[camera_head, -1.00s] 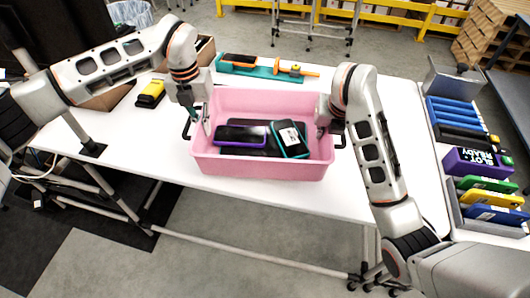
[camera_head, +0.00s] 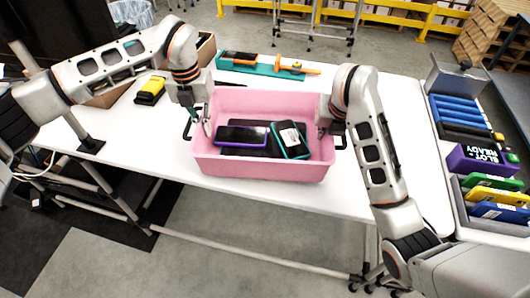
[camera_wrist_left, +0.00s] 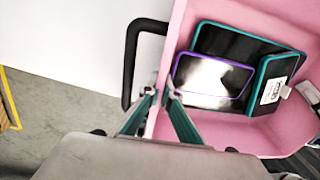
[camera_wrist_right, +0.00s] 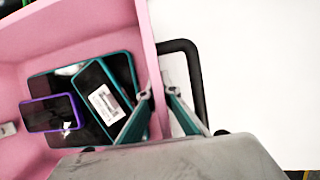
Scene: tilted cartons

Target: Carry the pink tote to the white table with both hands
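The pink tote (camera_head: 262,172) rests on the white table (camera_head: 380,190) near its front edge. It holds a purple-framed device (camera_head: 241,135), a teal-framed device (camera_head: 291,140) and a dark panel under them. My left gripper (camera_wrist_left: 158,90) has its fingers on either side of the tote's left wall, beside a black handle (camera_wrist_left: 129,65). My right gripper (camera_wrist_right: 159,93) straddles the right wall likewise, beside the other black handle (camera_wrist_right: 194,75). Both finger gaps are narrow. I cannot tell whether the fingers press on the walls.
A teal tool board (camera_head: 262,69) lies behind the tote, and a yellow-black device (camera_head: 150,91) lies behind left. A cardboard carton (camera_head: 205,50) stands at the back left. At the right are blue rolls (camera_head: 460,110) and a purple box (camera_head: 480,160).

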